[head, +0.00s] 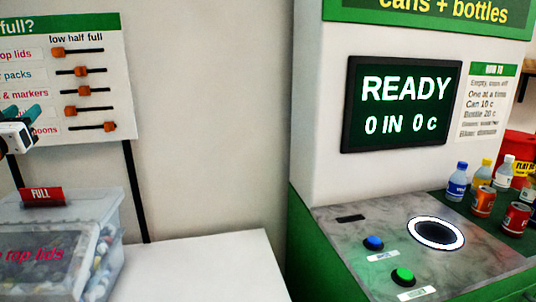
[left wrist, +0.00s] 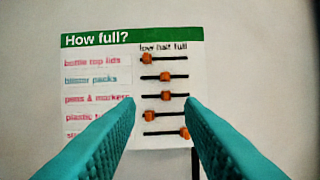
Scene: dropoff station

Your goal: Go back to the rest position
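My left gripper (head: 30,118) shows at the left edge of the head view, raised in front of the "How full?" board (head: 118,75). In the left wrist view its two teal fingers (left wrist: 162,102) stand wide apart with nothing between them. The board (left wrist: 100,41) faces that camera, a little beyond the fingers. Its orange sliders sit at different places on their tracks; the top one is at the low end and the bottom one near full. My right gripper is in neither view.
A clear box of bottle tops (head: 105,245) with a red "FULL" tag (head: 42,197) stands on a white table (head: 200,265). To the right is a return machine (head: 325,120), its screen (head: 400,105) reading "READY 0 IN 0 c". Bottles and cans (head: 483,200) stand beside its round opening (head: 436,233).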

